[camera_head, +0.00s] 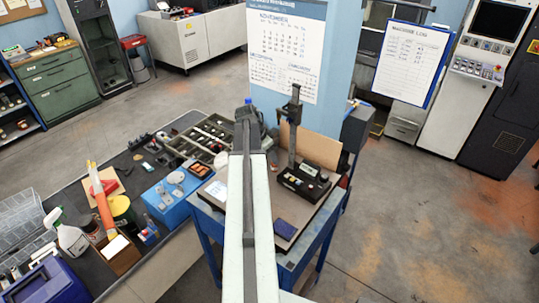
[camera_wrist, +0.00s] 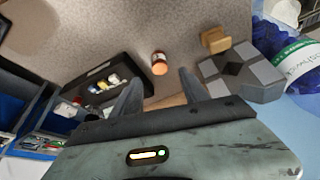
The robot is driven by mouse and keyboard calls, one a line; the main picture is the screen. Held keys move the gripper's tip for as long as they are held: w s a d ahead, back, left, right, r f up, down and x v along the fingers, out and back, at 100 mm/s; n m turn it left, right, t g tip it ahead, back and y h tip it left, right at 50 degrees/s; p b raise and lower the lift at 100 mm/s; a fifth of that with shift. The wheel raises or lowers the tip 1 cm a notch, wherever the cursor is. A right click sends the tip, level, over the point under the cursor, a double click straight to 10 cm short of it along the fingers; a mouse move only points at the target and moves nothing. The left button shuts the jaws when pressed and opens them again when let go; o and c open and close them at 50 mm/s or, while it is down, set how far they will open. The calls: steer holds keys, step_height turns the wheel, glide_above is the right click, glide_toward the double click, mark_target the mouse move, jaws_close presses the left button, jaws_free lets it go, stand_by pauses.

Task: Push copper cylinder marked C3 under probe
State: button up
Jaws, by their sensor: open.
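A small copper-orange cylinder (camera_wrist: 159,63) with a pale, reddish-marked side is on the grey surface in the wrist view. Its marking is too small to read, so I cannot tell if it is C3. My gripper (camera_wrist: 160,93) is open and empty, its two dark fingers spread on either side of the gap below the cylinder in the picture. The cylinder is apart from the fingers. In the head view a dark upright probe stand (camera_head: 292,142) rises from a black base (camera_head: 303,184) on the blue bench, right of my arm. The probe tip cannot be made out.
In the wrist view a dark holder (camera_wrist: 101,86) with several small vials lies left of the cylinder. The surface above the cylinder is clear.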

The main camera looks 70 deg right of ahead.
mark_target(275, 167)
steer(key=b+x, duration=0.6)
steer(key=x, duration=0.1)
steer(key=shift+f, duration=0.15)
steer(key=shift+c, duration=0.2)
steer(key=shift+d, duration=0.1)
jaws_close()
